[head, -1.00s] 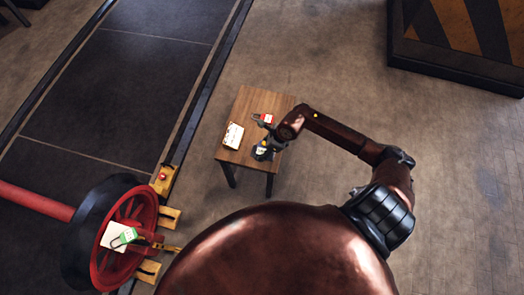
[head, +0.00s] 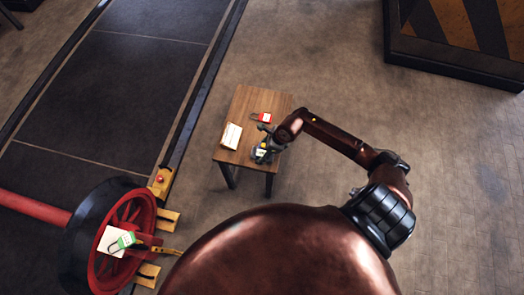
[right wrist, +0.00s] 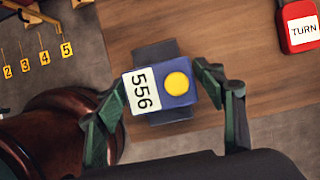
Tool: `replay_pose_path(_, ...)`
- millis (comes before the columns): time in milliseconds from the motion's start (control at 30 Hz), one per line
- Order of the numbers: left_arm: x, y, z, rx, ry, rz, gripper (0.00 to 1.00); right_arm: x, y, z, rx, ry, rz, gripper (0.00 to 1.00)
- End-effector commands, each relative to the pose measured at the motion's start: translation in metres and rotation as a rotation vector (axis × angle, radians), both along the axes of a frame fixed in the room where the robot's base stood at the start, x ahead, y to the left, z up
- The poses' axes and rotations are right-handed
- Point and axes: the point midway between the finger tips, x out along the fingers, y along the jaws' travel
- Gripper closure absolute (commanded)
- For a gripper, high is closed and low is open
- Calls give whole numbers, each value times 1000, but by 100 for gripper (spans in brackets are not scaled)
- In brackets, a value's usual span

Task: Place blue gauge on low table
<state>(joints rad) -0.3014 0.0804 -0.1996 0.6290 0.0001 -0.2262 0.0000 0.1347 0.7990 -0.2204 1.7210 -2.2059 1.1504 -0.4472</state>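The blue gauge (right wrist: 177,104) has a yellow round face and a white label reading 556. In the right wrist view it sits between the fingertips of my right gripper (right wrist: 160,80), which close against its two sides. In the head view my right gripper (head: 266,141) is over the near right part of the low wooden table (head: 240,103), with the gauge (head: 261,153) under it near the front edge. I cannot tell whether the gauge touches the tabletop. My left gripper is not in view.
A red TURN padlock (head: 265,118) and a white box (head: 231,136) are on the table. At the lower left are a red wheel (head: 103,268) with a green tag (head: 123,241) and yellow brackets (head: 168,219). A dark striped platform (head: 455,60) is at the upper right.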

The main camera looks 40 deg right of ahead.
Motion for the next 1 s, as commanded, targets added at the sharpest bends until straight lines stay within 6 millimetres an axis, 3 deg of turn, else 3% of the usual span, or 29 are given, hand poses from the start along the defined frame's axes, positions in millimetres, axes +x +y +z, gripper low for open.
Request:
replay_pose_path(433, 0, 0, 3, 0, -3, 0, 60, -1, -2, 8, -2, -1, 0, 31)
replay_pose_path(800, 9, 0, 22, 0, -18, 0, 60, -22, -20, 76, -4, -3, 1, 31)
replay_pose_path(1000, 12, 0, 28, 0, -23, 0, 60, -31, -27, 103, -2, -2, 1, 31)
